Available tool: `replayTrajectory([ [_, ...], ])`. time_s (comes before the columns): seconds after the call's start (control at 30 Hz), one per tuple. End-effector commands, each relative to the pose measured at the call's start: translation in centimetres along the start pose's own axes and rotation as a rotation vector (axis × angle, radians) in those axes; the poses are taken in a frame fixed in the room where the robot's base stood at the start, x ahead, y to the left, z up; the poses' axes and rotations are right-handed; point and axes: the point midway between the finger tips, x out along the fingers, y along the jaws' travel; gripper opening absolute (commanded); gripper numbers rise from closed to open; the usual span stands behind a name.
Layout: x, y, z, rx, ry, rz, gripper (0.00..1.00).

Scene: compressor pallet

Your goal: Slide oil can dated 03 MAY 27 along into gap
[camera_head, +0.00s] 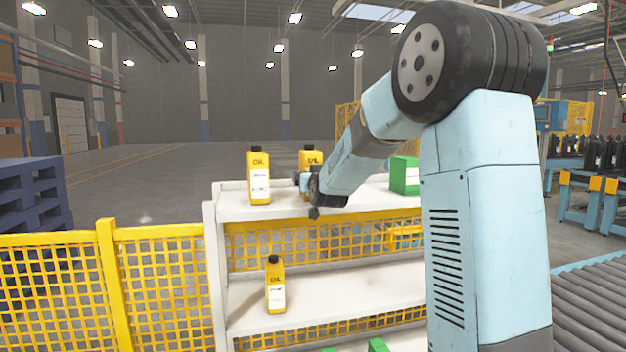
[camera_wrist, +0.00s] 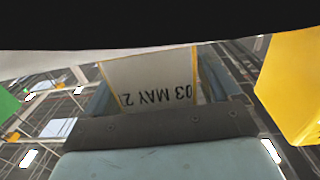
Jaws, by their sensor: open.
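A yellow oil can (camera_head: 311,157) with a dark cap stands on the top shelf, partly hidden behind my gripper (camera_head: 313,190). In the wrist view, an upside-down label reading "03 MAY 2" (camera_wrist: 150,80), its end cut off, faces me between the fingers of my gripper (camera_wrist: 158,85). My gripper is open with one finger on each side of this can; whether they touch it I cannot tell. Another yellow oil can (camera_head: 259,180) stands upright to the left on the top shelf; a yellow can side (camera_wrist: 293,85) shows at the wrist view's right.
The white shelf unit (camera_head: 232,207) has a green box (camera_head: 404,175) at the right of its top shelf. A third oil can (camera_head: 275,287) stands on the lower shelf. A yellow mesh fence (camera_head: 160,285) is at left. A narrow space separates the two top cans.

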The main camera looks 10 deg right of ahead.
Motion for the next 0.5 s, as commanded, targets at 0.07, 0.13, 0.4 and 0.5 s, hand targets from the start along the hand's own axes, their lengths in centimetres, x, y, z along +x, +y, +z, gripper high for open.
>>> replayTrajectory([
  [0.07,0.0,-0.02,0.0,0.0,0.0,0.0,0.89],
  [0.13,-0.01,-0.03,0.0,0.0,0.0,0.0,0.89],
  [0.4,-0.03,-0.05,0.0,0.0,0.0,-0.001,0.69],
  [0.5,-0.04,-0.06,0.0,0.0,0.0,-0.001,0.6],
])
